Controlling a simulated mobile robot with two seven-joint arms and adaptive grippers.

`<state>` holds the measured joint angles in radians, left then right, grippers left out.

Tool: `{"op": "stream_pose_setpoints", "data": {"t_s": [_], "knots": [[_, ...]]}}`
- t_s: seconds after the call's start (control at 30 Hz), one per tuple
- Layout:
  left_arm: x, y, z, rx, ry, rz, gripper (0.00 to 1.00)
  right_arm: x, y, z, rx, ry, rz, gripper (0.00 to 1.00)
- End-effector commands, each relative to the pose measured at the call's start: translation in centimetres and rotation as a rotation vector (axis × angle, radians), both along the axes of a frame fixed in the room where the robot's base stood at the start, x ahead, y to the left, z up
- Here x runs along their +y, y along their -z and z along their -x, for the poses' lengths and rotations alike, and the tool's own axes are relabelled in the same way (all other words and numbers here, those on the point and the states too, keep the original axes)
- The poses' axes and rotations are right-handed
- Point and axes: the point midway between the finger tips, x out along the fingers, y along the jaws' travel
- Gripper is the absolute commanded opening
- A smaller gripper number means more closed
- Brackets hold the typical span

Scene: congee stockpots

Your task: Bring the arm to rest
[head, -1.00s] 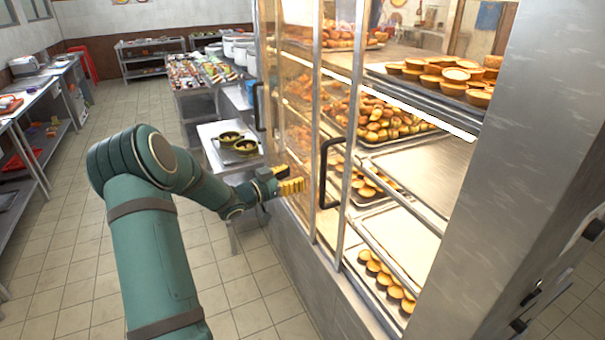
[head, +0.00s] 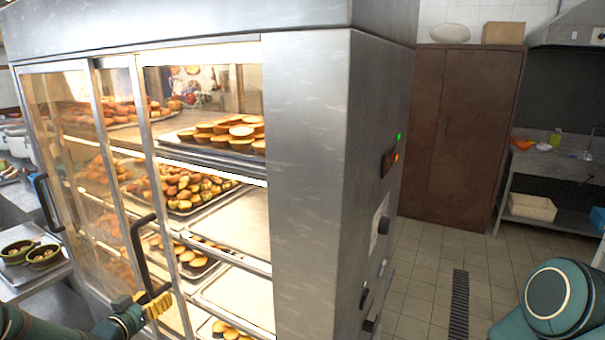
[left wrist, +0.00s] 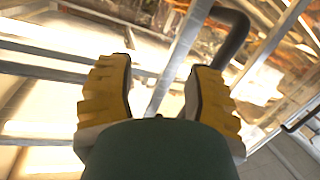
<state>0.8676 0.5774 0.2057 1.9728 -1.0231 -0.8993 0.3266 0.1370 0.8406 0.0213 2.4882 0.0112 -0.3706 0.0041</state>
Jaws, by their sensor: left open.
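My left gripper (head: 155,304) has yellow ridged fingers and is in front of the glass display cabinet (head: 310,180). In the head view it shows just below the lower end of a black door handle (head: 136,250). In the left wrist view the fingers (left wrist: 162,78) are apart with nothing between them. The dark handle (left wrist: 236,30) shows beyond the right finger there; I cannot tell whether they touch. My left arm (head: 40,328) is low at the picture's left edge. A joint of my right arm (head: 556,300) shows at lower right; its gripper is out of view.
A side table (head: 30,285) with two green pots (head: 42,257) stands at left. A brown cupboard (head: 460,130) and a metal counter (head: 560,165) stand at the back right. Tiled floor (head: 425,265) is open right of the cabinet.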

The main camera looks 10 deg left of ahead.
Motion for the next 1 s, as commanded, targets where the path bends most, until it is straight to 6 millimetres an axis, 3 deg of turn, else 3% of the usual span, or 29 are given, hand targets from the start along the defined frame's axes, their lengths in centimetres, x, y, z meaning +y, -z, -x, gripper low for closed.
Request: {"op": "stream_pose_setpoints", "data": {"t_s": [0.03, 0.17, 0.27, 0.37, 0.5, 0.6, 0.73, 0.83, 1.0], "knots": [[-3.4, 2.7, -0.4, 0.069, 0.01, 0.045, 0.52, 0.0, 0.6, 0.1, 0.002, -0.001, 0.0, 0.47], [-10.4, 8.3, 0.4, 0.26, 0.016, 0.122, 0.52, 0.0, 1.3, 0.1, 0.004, -0.002, 0.001, 0.47], [-15.7, 12.4, 2.4, 0.421, 0.034, 0.161, 0.52, 0.1, 1.8, 0.2, 0.005, -0.004, 0.001, 0.47], [-20.8, 16.0, 5.4, 0.59, 0.058, 0.181, 0.52, 0.1, 2.4, 0.3, 0.007, -0.004, 0.001, 0.47], [-26.8, 20.2, 11.3, 0.834, 0.096, 0.179, 0.52, 0.1, 3.1, 0.3, 0.01, -0.006, 0.002, 0.47], [-29.9, 22.3, 15.8, 0.99, 0.12, 0.162, 0.52, 0.2, 3.5, 0.4, 0.011, -0.007, 0.002, 0.47], [-32.1, 23.7, 20.4, 1.137, 0.137, 0.136, 0.52, 0.2, 3.9, 0.4, 0.012, -0.008, 0.002, 0.47], [-32.8, 24.1, 22.4, 1.199, 0.141, 0.123, 0.52, 0.2, 4.0, 0.5, 0.012, -0.008, 0.002, 0.47], [-33.0, 24.2, 23.2, 1.227, 0.141, 0.118, 0.52, 0.2, 4.0, 0.5, 0.012, -0.008, 0.002, 0.47]]}}
